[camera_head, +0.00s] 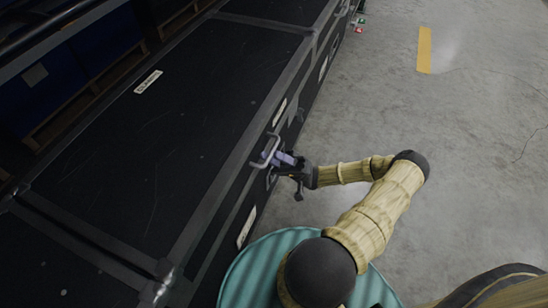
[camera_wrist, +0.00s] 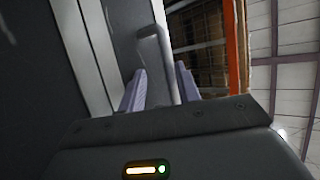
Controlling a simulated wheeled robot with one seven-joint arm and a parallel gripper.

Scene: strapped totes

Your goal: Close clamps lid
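A large black lidded tote (camera_head: 190,110) with grey strap edging fills the left of the head view. A grey metal clamp handle (camera_head: 265,152) sits at its right upper edge; its bar also shows in the wrist view (camera_wrist: 152,42). My gripper (camera_head: 274,158), with purple fingers, is at this handle. In the wrist view the two fingers (camera_wrist: 160,92) stand apart, with the bar running down between them. Whether they touch the bar cannot be seen. Another metal clamp (camera_head: 162,285) shows at the tote's near corner.
Blue bins on wooden pallets (camera_head: 75,70) stand at the upper left beyond the tote. Open concrete floor (camera_head: 480,150) with a yellow stripe (camera_head: 424,50) lies to the right. Small red and green items (camera_head: 360,24) are near the tote's far end.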

